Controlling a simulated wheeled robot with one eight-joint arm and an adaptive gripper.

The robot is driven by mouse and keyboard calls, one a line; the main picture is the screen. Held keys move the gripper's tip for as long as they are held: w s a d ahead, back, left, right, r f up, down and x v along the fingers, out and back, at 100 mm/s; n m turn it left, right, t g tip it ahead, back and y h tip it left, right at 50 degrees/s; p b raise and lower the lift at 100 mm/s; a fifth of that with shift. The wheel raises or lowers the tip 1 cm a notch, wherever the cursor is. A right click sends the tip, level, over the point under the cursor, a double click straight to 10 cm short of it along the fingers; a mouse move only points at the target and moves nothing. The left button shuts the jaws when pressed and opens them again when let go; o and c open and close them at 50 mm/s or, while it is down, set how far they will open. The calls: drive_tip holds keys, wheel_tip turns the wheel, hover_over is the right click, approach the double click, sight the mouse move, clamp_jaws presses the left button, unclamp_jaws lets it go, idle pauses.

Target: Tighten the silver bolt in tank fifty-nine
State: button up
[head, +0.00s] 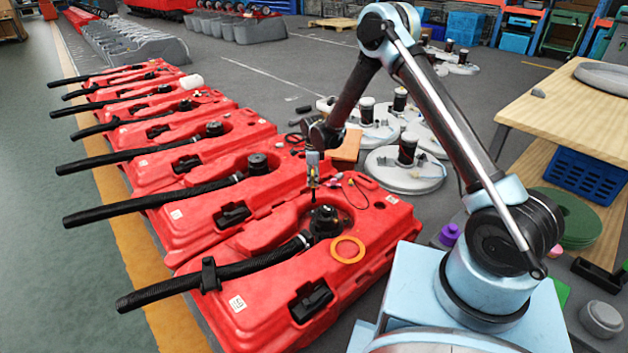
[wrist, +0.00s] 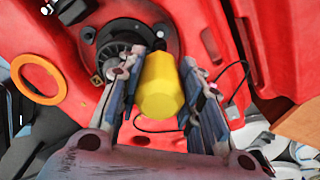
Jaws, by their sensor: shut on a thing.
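The nearest red tank (head: 355,275) has a white number label (head: 238,303) too small to read surely. A black round fitting (head: 325,220) with a black hose sits in its recess; the fitting also shows in the wrist view (wrist: 118,55). My gripper (head: 312,176) is above the recess, beside the fitting, pointing down. In the wrist view my gripper (wrist: 163,58) is shut on a yellow tool handle (wrist: 160,92) between its fingers. A thin dark shaft (head: 313,195) runs down below the gripper in the head view. I cannot make out the silver bolt; whether the tool touches it is hidden.
An orange ring (head: 348,249) lies flat on the tank near the fitting; it also shows in the wrist view (wrist: 38,80). A thin black cable (head: 357,195) curves to the right. Several red tanks stand in a row behind. A wooden table (head: 565,110) is at right.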

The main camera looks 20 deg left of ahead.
sight(312, 187)
drive_tip(key=shift+s+a+f, duration=0.15)
drive_tip(key=shift+a+f, duration=0.05)
drive_tip(key=shift+f, duration=2.35)
drive_tip(key=o, duration=0.4)
drive_tip(key=c, duration=0.5)
drive_tip(key=shift+o, duration=0.2)
